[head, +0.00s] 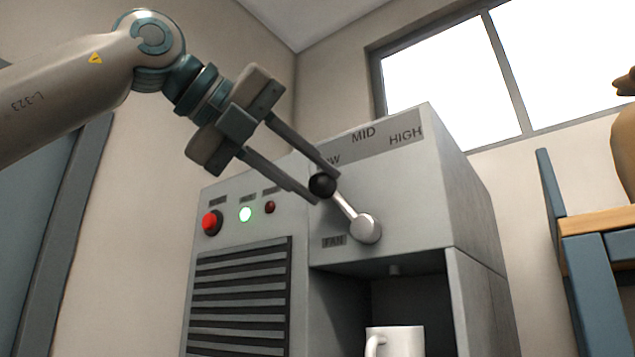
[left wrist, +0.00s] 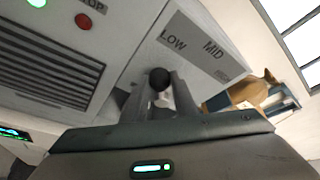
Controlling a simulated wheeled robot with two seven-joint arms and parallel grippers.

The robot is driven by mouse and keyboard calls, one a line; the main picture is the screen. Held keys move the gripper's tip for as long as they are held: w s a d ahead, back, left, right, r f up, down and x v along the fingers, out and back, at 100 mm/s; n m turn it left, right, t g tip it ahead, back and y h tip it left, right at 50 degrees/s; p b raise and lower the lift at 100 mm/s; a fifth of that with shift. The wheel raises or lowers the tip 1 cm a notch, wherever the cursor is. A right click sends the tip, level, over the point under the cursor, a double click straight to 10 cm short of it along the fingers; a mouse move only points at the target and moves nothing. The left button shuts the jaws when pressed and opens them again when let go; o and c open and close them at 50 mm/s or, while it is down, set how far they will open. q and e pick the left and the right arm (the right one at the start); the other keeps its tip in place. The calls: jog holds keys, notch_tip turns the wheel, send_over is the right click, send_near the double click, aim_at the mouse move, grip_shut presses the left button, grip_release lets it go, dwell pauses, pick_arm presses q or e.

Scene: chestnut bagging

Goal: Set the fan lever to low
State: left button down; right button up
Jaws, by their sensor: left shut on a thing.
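The fan lever (head: 344,205) is a light metal rod with a black ball knob (head: 322,185), pivoting on a round hub (head: 366,228) on the grey machine (head: 440,190). The rod tilts up and left, with the knob just below the partly hidden LOW label. MID (head: 363,135) and HIGH (head: 405,138) are printed to the right. My left gripper (head: 326,183) is shut on the knob, its fingers on either side. In the left wrist view the knob (left wrist: 159,79) sits between the fingertips, near LOW (left wrist: 173,39). My right gripper is not in view.
A white mug (head: 395,340) stands in the opening below. A blue-framed wooden stand (head: 600,222) is at the right.

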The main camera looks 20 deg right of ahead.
pick_arm(q)
jog(key=shift+w+a+f, duration=0.1)
jog(key=shift+w+f, duration=0.05)
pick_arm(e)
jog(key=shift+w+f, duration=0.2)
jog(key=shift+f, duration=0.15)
pick_arm(q)
jog(key=c, duration=1.4)
grip_release()
jog(key=shift+w, duration=0.1)
jog(key=shift+a, duration=0.1)
jog(key=b+v, duration=0.3)
jog(key=v, duration=1.4)
jog(key=shift+a+f, duration=0.15)
jog(key=shift+a, duration=0.1)
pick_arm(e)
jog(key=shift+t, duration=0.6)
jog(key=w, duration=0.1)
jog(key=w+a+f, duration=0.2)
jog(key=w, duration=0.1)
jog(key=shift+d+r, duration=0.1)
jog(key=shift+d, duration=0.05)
